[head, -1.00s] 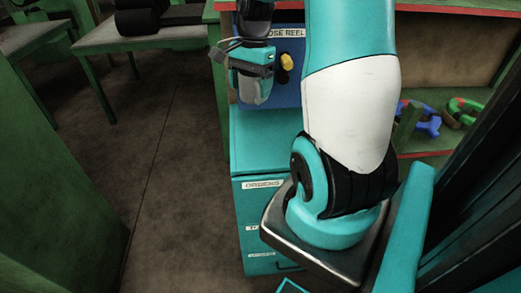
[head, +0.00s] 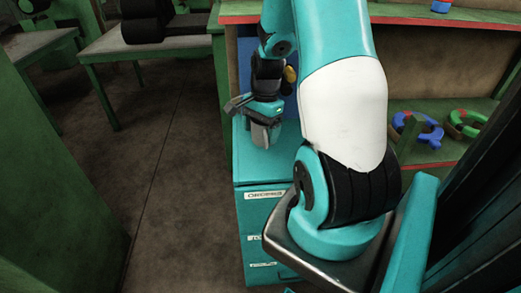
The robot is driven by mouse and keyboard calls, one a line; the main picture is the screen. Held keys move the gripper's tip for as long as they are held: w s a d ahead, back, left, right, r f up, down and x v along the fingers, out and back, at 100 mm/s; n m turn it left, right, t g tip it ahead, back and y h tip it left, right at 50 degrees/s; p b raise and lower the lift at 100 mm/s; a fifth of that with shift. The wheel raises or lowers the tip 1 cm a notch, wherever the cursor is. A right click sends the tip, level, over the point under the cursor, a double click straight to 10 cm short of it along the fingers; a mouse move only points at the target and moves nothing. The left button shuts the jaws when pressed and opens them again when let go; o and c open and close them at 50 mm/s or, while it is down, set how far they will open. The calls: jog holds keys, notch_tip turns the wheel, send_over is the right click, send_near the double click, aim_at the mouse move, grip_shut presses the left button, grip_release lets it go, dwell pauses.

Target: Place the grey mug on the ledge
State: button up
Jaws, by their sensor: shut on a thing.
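My gripper (head: 262,110) is above the back part of a teal drawer cabinet and points down. It is shut on the grey mug (head: 263,134), which shows as a small grey shape below the jaws. The jaws and wrist hide part of the mug. I cannot tell whether the mug touches the cabinet top (head: 262,168) or hangs just above it. That flat, otherwise clear top is the ledge-like surface below my gripper; no label confirms it as the ledge.
A green shelf with a red edge (head: 405,20) stands behind on the right. Blue-and-red (head: 418,130) and green-and-red (head: 466,123) curved pieces lie on its lower board. A bench (head: 150,42) with black rolls stands at the back left. The floor left of the cabinet is clear.

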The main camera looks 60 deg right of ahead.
jog(key=shift+f+p, duration=0.6)
jog(key=shift+f, duration=3.3)
jog(key=shift+f, duration=0.25)
jog(key=o, duration=0.9)
jog(key=shift+b, duration=0.3)
